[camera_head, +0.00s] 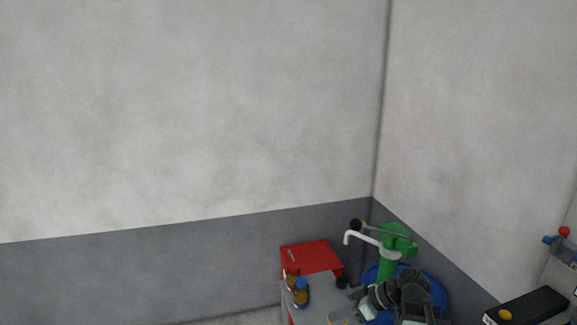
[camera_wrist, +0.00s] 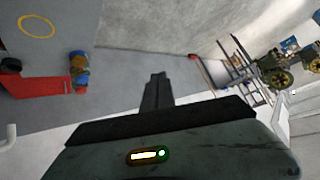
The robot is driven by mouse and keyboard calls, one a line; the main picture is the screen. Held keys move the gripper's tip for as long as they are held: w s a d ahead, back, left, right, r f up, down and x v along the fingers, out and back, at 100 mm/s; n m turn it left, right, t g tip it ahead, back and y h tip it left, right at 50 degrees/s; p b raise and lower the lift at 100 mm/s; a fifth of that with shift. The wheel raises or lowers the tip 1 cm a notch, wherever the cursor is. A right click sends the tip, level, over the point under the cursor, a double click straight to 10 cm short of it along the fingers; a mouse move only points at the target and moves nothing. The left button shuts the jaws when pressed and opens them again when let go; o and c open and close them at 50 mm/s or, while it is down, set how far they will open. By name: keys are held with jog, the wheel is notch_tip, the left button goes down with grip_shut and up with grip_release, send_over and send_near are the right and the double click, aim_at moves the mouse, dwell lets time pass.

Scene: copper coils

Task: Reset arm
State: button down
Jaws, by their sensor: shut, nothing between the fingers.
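My gripper (camera_wrist: 157,78) shows in the middle of the wrist view as two dark fingers close together, with nothing between them. It points away from the camera over a grey surface and stands clear of the objects around it. In the head view my dark, folded arm shows at the lower right, in front of a blue barrel (camera_head: 437,287). The fingertips cannot be made out there.
A grey table (camera_head: 317,290) with small bottles (camera_head: 301,292) stands beside a red top (camera_head: 312,256). A green pump (camera_head: 388,262) rises from the barrel. A black box (camera_head: 527,306) is at right. Wheeled equipment (camera_wrist: 282,78) and shelving (camera_wrist: 228,80) appear in the wrist view.

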jog(key=s+a+f+m+g+h, duration=0.2)
jog(key=s+a+f+g+h, duration=0.15)
jog(key=a+f, duration=0.35)
jog(key=s+d+f+m+h, duration=0.1)
jog(key=s+d+m+h, duration=0.1)
jog(key=d+m+h, duration=0.3)
jog(key=d+m, duration=0.2)
jog(key=m, duration=0.1)
jog(key=shift+d+m, duration=0.25)
jog(key=shift+m, duration=0.15)
jog(key=shift+h, duration=0.25)
jog(key=shift+d, duration=0.1)
